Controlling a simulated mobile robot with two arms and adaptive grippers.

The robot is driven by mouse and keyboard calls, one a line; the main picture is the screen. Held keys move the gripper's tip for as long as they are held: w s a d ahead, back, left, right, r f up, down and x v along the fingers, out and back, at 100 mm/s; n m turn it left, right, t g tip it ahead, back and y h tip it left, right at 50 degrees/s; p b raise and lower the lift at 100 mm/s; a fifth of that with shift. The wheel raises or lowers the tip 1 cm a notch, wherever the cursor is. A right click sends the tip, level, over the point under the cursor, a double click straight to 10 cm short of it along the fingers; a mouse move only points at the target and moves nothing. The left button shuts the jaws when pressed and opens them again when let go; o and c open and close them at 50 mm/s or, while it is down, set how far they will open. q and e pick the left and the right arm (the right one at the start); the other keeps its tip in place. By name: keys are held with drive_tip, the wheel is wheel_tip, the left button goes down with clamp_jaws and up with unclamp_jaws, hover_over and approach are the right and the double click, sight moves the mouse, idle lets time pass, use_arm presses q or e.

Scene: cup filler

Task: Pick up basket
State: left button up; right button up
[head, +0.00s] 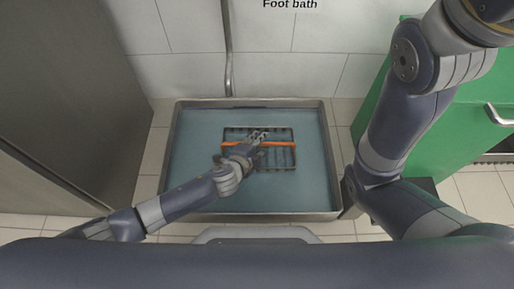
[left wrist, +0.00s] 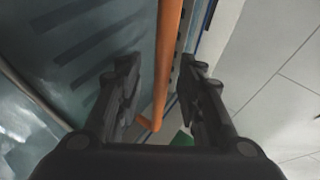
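The basket (head: 284,160) is a dark rack-like frame with an orange handle bar across it, in the middle of the foot bath tray. My left gripper (head: 262,135) is over the basket near the handle in the head view. In the left wrist view the orange handle (left wrist: 165,65) runs between the two fingers of my left gripper (left wrist: 158,90). The fingers are apart, with gaps to the handle visible on both sides. My right arm rises at the right of the head view, and its gripper is out of view.
The basket lies within a wide metal foot bath tray (head: 326,125) with blue-green liquid. A pipe (head: 227,50) runs down the tiled wall behind. A green cabinet (head: 450,135) stands at the right, and a grey panel (head: 70,100) at the left.

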use_arm(q)
drive_tip(key=shift+r, duration=0.1)
drive_tip(key=shift+c, duration=0.4)
drive_tip(key=shift+s, duration=0.1)
clamp_jaws()
drive_tip(key=shift+r, duration=0.1)
